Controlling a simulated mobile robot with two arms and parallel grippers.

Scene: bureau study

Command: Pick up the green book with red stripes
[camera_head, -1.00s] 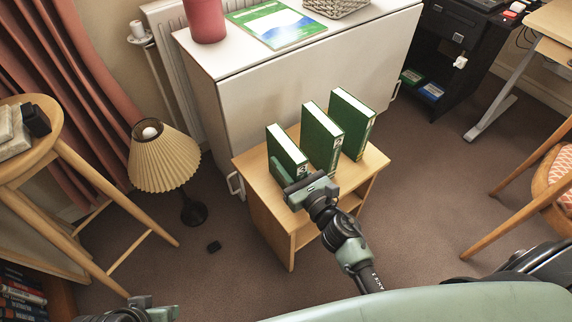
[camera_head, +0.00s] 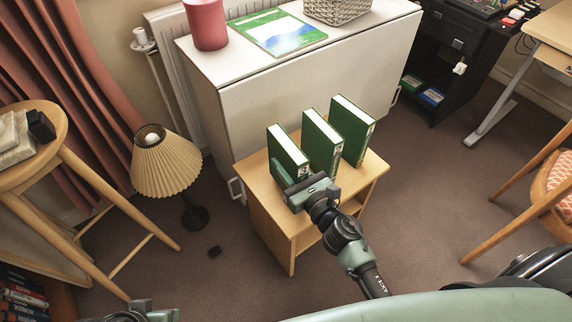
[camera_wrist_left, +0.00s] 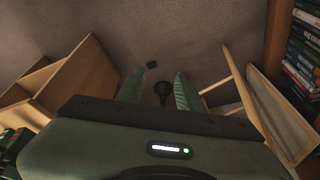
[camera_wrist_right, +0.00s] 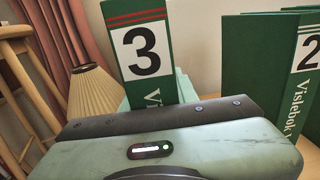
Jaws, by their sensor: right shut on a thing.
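Several green books with white page edges stand upright on a small wooden cabinet (camera_head: 283,232). The leftmost book (camera_head: 284,150) shows in the right wrist view (camera_wrist_right: 138,40) with red stripes and a black "3" on a white label. My right gripper (camera_head: 286,174) is shut on this book's near end, its fingers partly hidden by it. The middle book (camera_head: 322,143) carries a "2" in the right wrist view (camera_wrist_right: 262,70). The right book (camera_head: 355,128) stands apart from it. My left gripper (camera_wrist_left: 158,88) is open and empty above the floor.
A white cabinet (camera_head: 285,95) stands close behind the books, with a red vase (camera_head: 207,25) and a magazine (camera_head: 275,32) on top. A pleated lamp (camera_head: 166,163) and a wooden stool (camera_head: 112,218) are at left. A chair (camera_head: 540,190) is at right, with open carpet between.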

